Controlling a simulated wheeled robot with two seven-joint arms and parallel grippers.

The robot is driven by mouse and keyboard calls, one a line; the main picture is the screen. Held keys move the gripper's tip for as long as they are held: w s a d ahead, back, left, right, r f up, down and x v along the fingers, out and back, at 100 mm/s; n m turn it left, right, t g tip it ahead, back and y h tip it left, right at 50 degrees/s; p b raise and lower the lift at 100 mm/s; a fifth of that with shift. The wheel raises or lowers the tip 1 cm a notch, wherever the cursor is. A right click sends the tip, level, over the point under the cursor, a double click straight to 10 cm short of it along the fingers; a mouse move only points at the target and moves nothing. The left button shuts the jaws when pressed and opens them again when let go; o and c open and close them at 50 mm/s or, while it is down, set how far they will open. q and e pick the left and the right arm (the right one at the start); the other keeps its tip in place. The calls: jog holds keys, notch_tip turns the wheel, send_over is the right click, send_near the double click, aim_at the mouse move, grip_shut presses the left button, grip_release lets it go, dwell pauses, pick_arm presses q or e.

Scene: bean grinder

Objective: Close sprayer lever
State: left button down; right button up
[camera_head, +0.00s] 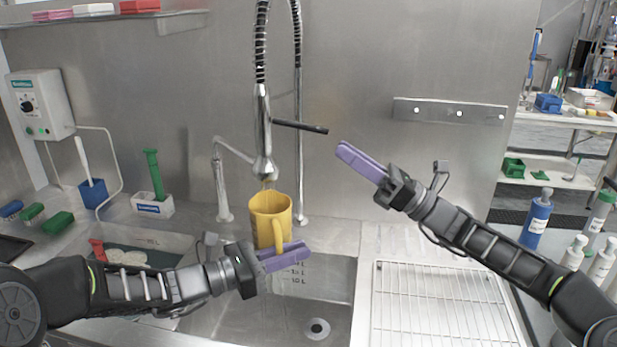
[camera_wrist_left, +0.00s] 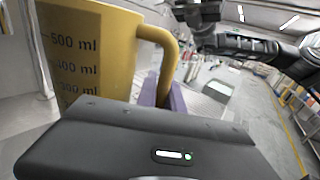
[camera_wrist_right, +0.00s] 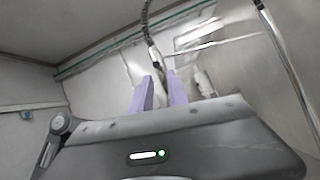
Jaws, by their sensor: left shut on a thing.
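The sprayer (camera_head: 264,135) hangs upright on its spring hose above the sink. A dark lever-like bar (camera_head: 303,127) sticks out from it to the right. My right gripper (camera_head: 348,154) is right of and slightly below the bar's end, apart from it. A gap shows between its purple fingers in the right wrist view (camera_wrist_right: 160,85), with nothing held. My left gripper (camera_head: 295,254) is shut on the handle of a yellow measuring jug (camera_head: 268,212), upright under the nozzle. The jug's handle also shows in the left wrist view (camera_wrist_left: 165,50). I cannot tell whether water runs.
The sink (camera_head: 320,300) lies below the jug. A wire rack (camera_head: 440,300) is to its right. A second, bent tap (camera_head: 220,185) stands left of the sprayer. A metal strip (camera_head: 450,112) is on the back wall. Bottles, among them a blue one (camera_head: 536,220), stand far right.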

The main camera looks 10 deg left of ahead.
jog(key=d, duration=0.1)
jog(key=d+r+t, duration=0.1)
jog(key=d, duration=0.1)
jog(key=shift+s+d+r+h, duration=0.15)
jog(key=shift+s+r+h, duration=0.05)
jog(key=shift+h, duration=0.2)
jog(key=shift+c, duration=1.4)
jog(key=s, duration=0.1)
jog(key=s+d+m, duration=0.1)
jog(key=s+m+h, duration=0.1)
jog(key=shift+d+t, duration=0.3)
grip_shut()
jog(key=s+f+m, duration=0.1)
jog(key=m, duration=0.2)
jog(key=s+a+f+m+h, duration=0.1)
jog(key=m, duration=0.1)
jog(key=s+a+f+m, duration=0.1)
jog(key=s+m, duration=0.1)
jog(key=m, duration=0.1)
jog(key=shift+a+f+m+h, duration=0.15)
jog(key=shift+f+m+h, duration=0.05)
jog(key=shift+m+h, duration=0.1)
